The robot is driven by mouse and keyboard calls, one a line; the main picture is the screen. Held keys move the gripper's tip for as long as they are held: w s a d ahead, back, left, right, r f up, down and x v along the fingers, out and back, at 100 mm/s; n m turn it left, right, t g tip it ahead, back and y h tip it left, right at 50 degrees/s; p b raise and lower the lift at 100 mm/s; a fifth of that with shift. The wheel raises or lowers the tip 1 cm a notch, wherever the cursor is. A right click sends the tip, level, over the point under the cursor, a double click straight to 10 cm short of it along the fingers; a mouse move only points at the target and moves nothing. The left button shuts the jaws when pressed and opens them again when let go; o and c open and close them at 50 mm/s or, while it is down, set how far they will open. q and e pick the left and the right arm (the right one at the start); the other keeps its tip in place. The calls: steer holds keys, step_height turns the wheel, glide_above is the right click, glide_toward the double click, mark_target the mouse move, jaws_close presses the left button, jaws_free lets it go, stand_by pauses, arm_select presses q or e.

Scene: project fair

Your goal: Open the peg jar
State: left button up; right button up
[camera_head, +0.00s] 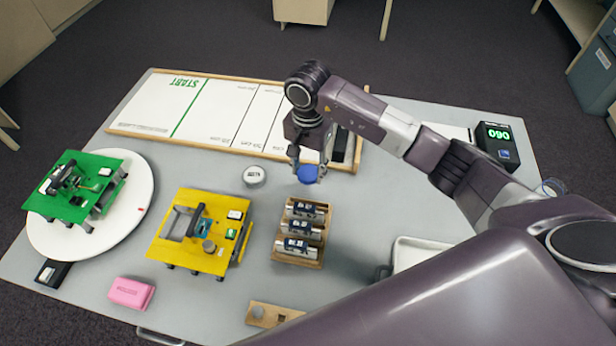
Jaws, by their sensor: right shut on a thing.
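My right gripper (307,168) points down at the table's middle, just above the wooden battery rack. It is shut on a blue, round, lid-like piece (307,174). The fingers partly cover this piece, and I cannot tell whether a jar body is under it. A small round pale container (254,177) with dark lettering stands on the table to the left of the gripper, apart from it. I cannot read its lettering or see inside it. My left gripper is not in view.
A wooden rack (281,250) with several dark-and-silver cylinders stands just below the gripper. A yellow platform (182,257), a green one (75,212) on a white disc (138,193) and a pink block (130,292) lie left. A ruled white track (190,108) runs behind. A lit display (497,140) stands right.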

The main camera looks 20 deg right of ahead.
mark_target(308, 187)
step_height(308, 187, down, 4)
steer(key=shift+f+p, duration=0.25)
steer(key=shift+p, duration=0.05)
steer(key=shift+f, duration=0.1)
steer(key=shift+f, duration=0.15)
steer(key=o, duration=1.3)
steer(key=shift+c, duration=0.2)
